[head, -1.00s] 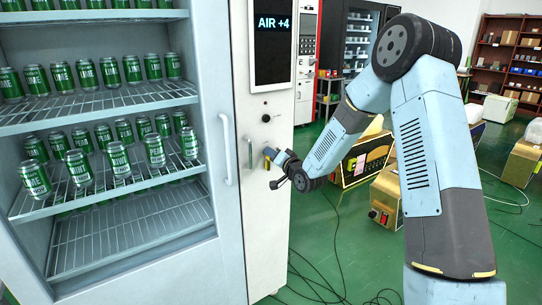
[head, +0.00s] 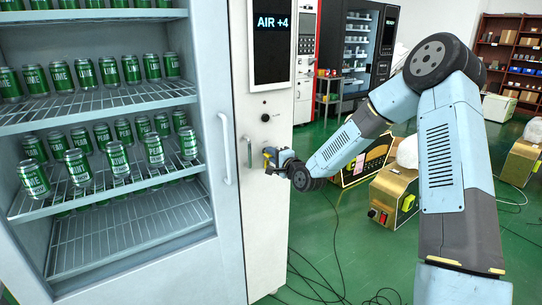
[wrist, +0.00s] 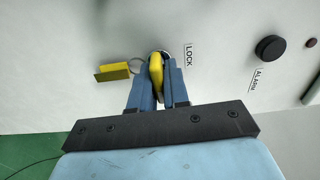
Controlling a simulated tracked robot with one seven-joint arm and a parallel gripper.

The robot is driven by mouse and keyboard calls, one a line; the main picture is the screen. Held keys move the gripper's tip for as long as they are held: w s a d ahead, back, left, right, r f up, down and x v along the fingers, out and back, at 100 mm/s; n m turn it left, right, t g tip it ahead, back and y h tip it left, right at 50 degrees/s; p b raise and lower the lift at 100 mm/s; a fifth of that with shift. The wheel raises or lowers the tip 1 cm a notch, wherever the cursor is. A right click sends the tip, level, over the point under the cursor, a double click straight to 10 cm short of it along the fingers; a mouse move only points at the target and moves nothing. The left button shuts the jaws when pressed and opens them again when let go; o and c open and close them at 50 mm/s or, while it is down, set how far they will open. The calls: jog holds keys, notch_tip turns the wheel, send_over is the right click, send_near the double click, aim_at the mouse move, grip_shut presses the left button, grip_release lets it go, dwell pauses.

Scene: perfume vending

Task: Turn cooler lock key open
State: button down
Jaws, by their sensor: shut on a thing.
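The cooler (head: 226,205) with a glass door stands at the left in the head view, with a white control panel (head: 268,215) on its right side. My gripper (head: 268,155) is at this panel, below the display. In the wrist view my gripper (wrist: 157,85) is shut on the yellow key (wrist: 156,68), one finger on each side. The key is at the lock beside the LOCK label (wrist: 188,54). A yellow tag (wrist: 113,72) hangs from the key by a ring. The lock's face is mostly hidden behind the key and fingers.
A black ALARM knob (wrist: 270,48) sits right of the lock in the wrist view. A display (head: 272,42) reads AIR +4. The door handle (head: 224,150) is left of my gripper. Cables (head: 335,280) lie on the green floor.

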jog(key=shift+d+f+m, duration=0.15)
jog(key=shift+f+m, duration=0.1)
jog(key=shift+m, duration=0.05)
jog(key=c, duration=1.4)
grip_release()
jog(key=shift+o, duration=1)
jog(key=shift+r, duration=0.1)
jog(key=shift+s, duration=0.1)
jog(key=v, duration=1.3)
jog(key=shift+s+d, duration=0.2)
